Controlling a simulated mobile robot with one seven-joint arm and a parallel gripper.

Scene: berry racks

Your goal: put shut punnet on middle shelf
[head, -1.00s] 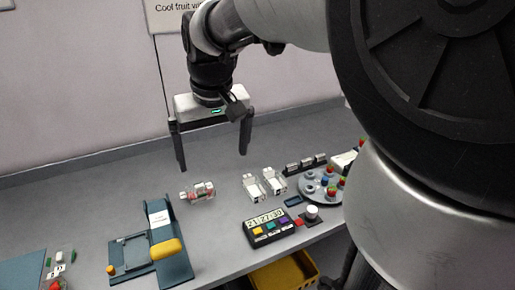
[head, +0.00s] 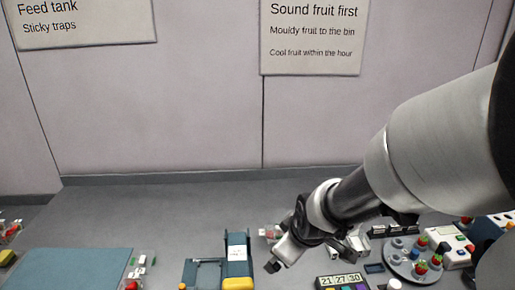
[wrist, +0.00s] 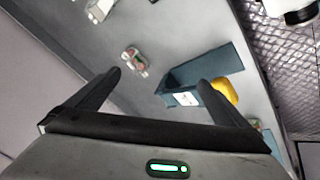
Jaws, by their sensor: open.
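A small clear punnet with red fruit (head: 270,231) lies on the grey bench, partly behind my arm; it looks shut, but is too small to be sure. It also shows in the wrist view (wrist: 135,62), apart from my fingers. My gripper (head: 274,266) is low over the bench in the head view, seen side-on. In the wrist view my gripper (wrist: 159,78) has its fingers spread wide with nothing between them. No shelf shows in either view.
A blue stand with a yellow part (head: 237,262) is left of my gripper. A timer box (head: 342,282) and a round tray of berries (head: 415,262) are to the right. A blue mat (head: 70,275) lies at left. Pale clear containers (head: 350,240) stand behind my wrist.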

